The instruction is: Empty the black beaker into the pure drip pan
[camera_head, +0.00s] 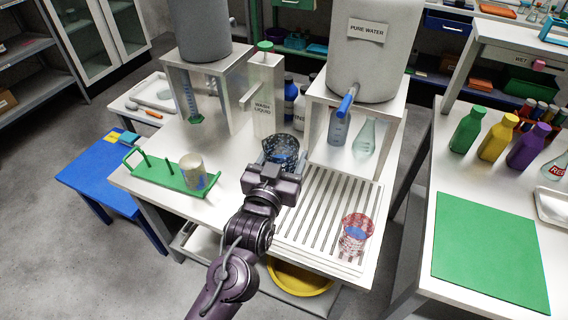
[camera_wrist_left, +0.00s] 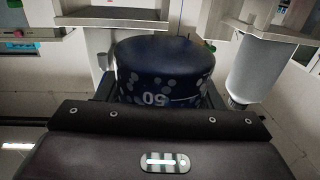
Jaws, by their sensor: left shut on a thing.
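The black beaker (camera_head: 281,148) is a dark patterned cup with a bluish inside. My left gripper (camera_head: 275,169) is shut on it and holds it between the wash liquid stand and the pure water stand. In the left wrist view the beaker (camera_wrist_left: 165,72) fills the middle, with an upside-down "50" on its wall. I cannot tell its exact tilt, or whether it touches the table. The pure drip pan (camera_head: 296,218) is the pale slatted tray in front of the pure water stand, to the right of my left forearm. My right gripper is in neither view.
A red-patterned beaker (camera_head: 356,233) stands on the pan's front right. The pure water tank (camera_head: 374,60) has a blue-handled tap. A bottle and a flask (camera_head: 366,139) stand beneath it. A green rack (camera_head: 150,172) with a pale beaker (camera_head: 193,170) is at left.

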